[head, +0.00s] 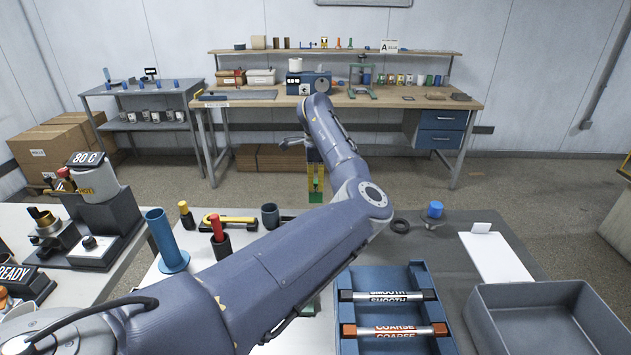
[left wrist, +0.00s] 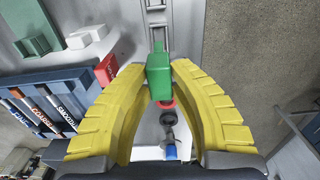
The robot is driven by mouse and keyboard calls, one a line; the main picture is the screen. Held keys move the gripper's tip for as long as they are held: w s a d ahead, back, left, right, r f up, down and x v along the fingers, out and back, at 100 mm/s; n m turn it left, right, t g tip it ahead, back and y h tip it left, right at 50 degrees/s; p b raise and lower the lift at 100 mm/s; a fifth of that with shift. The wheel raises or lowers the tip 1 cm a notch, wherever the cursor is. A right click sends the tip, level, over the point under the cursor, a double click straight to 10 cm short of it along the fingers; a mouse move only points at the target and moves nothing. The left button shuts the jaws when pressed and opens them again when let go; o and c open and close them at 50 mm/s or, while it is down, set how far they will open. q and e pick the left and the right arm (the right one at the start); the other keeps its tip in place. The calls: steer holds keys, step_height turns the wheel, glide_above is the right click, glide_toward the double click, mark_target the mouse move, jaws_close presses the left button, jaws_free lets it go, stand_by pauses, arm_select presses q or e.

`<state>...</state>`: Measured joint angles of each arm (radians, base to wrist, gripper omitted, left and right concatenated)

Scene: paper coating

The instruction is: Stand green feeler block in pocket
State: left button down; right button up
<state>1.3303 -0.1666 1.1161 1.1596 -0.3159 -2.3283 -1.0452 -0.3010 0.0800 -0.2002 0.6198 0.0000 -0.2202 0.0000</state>
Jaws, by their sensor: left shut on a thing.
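My left gripper (head: 315,178) is in the upper middle of the head view, with its yellow fingers pointing down above the far side of the dark mat. It is shut on the green feeler block (left wrist: 160,76), which sits between the two yellow fingertips in the left wrist view. The block's green lower end (head: 316,197) also shows below the fingers in the head view. I cannot make out the pocket for certain; my left arm hides part of the mat. My right gripper is in neither view.
A blue rack (head: 384,330) holds the SMOOTH and COARSE rods. A grey bin (head: 490,294) stands at the right, a white sheet (head: 497,257) behind it. A blue-topped piece (head: 435,209) and black ring (head: 400,226) lie on the mat. A blue cylinder (head: 166,240) stands left.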

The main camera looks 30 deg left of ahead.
mark_target(316, 202)
arm_select(q)
steer(key=shift+f, duration=0.15)
steer(key=shift+f, duration=2.75)
steer(key=shift+f, duration=1.85)
steer(key=c, duration=1.2)
jaws_free()
step_height(316, 202, up, 12)
